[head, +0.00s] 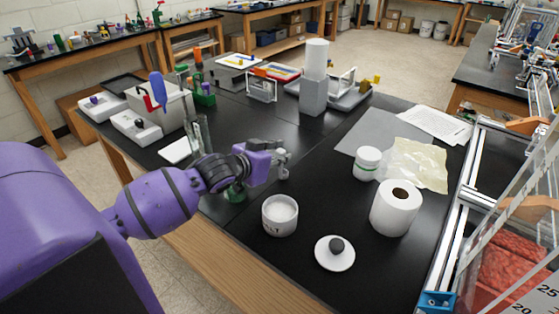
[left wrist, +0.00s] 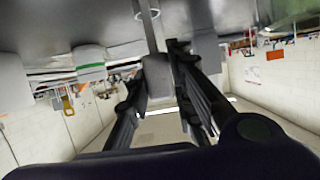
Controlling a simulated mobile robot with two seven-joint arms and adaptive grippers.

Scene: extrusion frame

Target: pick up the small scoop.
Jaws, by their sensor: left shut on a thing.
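My left gripper (head: 281,163) is above the black bench, behind the open white jar (head: 280,231). In the left wrist view its dark fingers (left wrist: 168,85) are closed around a slim grey piece (left wrist: 150,28), which looks like the small scoop's handle. In the head view the held piece is too small to tell from the fingertips. The jar holds white powder. Its white lid (head: 325,260) with a black knob lies in front of it. My right gripper is in neither view.
A white paper roll (head: 394,214) and a green-banded white bottle (head: 367,165) stand to the right. Crumpled sheet (head: 418,165) lies behind them. A glass cylinder (head: 204,140) and a grey pillar (head: 313,96) stand farther back. A metal frame (head: 457,225) borders the right side.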

